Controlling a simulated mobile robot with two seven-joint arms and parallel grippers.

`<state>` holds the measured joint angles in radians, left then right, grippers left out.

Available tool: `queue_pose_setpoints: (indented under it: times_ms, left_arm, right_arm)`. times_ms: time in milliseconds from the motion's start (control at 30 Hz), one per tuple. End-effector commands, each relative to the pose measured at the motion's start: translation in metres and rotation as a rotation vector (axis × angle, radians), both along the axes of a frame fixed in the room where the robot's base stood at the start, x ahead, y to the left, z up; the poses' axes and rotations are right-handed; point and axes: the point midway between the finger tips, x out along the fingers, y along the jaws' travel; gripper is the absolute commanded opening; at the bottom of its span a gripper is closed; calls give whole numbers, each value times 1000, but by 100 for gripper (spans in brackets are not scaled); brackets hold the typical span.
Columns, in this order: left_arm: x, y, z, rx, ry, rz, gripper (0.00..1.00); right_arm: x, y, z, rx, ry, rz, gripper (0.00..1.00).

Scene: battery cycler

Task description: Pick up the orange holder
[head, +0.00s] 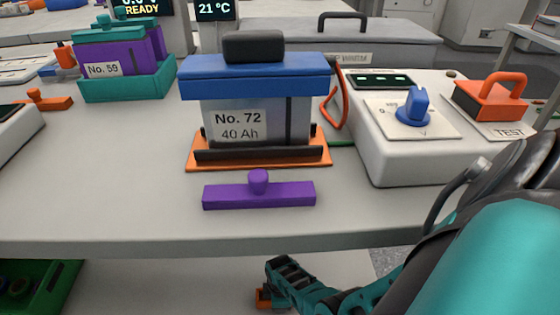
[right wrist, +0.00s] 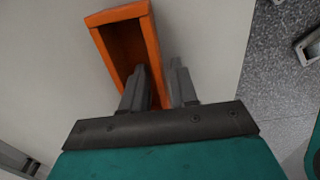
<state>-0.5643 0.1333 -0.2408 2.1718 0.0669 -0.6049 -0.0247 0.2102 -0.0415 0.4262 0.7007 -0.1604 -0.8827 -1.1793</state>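The orange holder (right wrist: 119,14) is an open, hollow rectangular box in the right wrist view, on a pale surface. My right gripper (right wrist: 162,72) is at its near right side. One finger reaches into the hollow and the other stands outside the right wall. The wall lies between the fingers, which appear apart, with no clear clamping contact. In the head view, my right gripper (head: 266,286) is below the table's front edge, and a small orange part of the holder (head: 263,299) shows beside it. My left gripper is not in view.
On the table (head: 90,215) stand a blue-topped battery No. 72 (head: 236,125) on an orange tray, a purple bar with a knob (head: 259,195) and a white device with a blue dial (head: 415,110). A green bin (head: 62,285) is at lower left.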

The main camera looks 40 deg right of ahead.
Motion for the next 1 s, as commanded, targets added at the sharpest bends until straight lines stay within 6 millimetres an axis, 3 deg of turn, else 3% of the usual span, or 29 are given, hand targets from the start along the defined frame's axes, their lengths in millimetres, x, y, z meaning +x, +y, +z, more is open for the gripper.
queue_pose_setpoints:
  times_ms: [300, 767, 1000]
  left_arm:
    - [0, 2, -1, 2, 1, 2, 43]
    - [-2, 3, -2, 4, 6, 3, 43]
    - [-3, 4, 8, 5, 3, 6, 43]
  right_arm:
    - [0, 0, 0, 0, 0, 0, 0]
    - [0, 0, 1, -1, -1, 0, 0]
    - [1, 0, 17, -1, -2, 0, 0]
